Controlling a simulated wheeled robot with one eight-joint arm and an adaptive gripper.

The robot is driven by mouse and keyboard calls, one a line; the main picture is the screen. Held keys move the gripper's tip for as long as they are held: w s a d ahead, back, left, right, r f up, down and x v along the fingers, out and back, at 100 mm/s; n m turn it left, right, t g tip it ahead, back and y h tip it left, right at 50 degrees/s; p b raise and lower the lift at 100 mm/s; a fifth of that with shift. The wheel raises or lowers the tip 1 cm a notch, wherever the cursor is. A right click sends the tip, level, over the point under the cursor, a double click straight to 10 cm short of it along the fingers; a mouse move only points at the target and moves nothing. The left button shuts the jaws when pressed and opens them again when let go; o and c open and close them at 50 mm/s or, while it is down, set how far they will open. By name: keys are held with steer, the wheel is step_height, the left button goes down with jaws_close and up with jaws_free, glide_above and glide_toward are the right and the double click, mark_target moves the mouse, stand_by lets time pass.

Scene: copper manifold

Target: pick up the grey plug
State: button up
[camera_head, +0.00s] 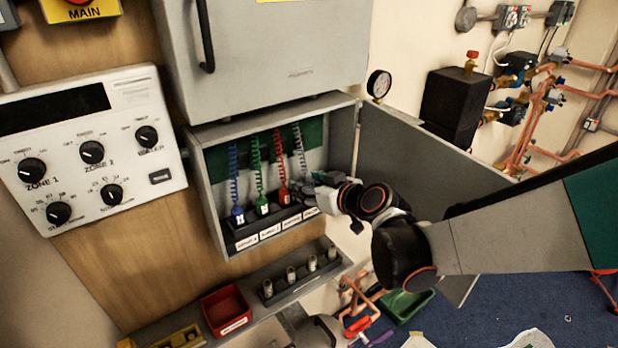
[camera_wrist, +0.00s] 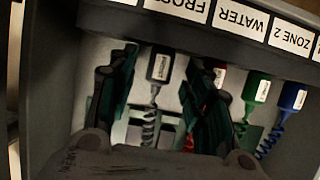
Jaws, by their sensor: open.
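The grey plug (camera_wrist: 161,66) hangs on a grey coiled cord and shows in the wrist view between the two fingers of my open gripper (camera_wrist: 168,62). I cannot tell whether either finger touches it. In the head view my gripper (camera_head: 309,184) reaches into the right part of the open grey box (camera_head: 207,190) and hides the grey plug. The grey cord (camera_head: 300,148) shows above it.
A red plug (camera_head: 284,194), a green plug (camera_head: 262,205) and a blue plug (camera_head: 237,214) hang to the left. Labels including FROST (camera_wrist: 178,5) and WATER (camera_wrist: 243,19) line the box's holder. The box's open door (camera_head: 410,145) stands beside my arm. A red bin (camera_head: 226,311) sits below.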

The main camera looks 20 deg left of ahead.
steer(key=shift+d+r, duration=0.1)
steer(key=shift+d, duration=0.15)
steer(key=shift+c, duration=0.3)
steer(key=c, duration=0.9)
steer(key=shift+a, duration=0.1)
steer(key=shift+c, duration=0.2)
steer(key=shift+r, duration=0.1)
step_height(320, 180, up, 10)
steer(key=p, duration=0.7)
steer(key=shift+s, duration=0.2)
steer(key=shift+a, duration=0.1)
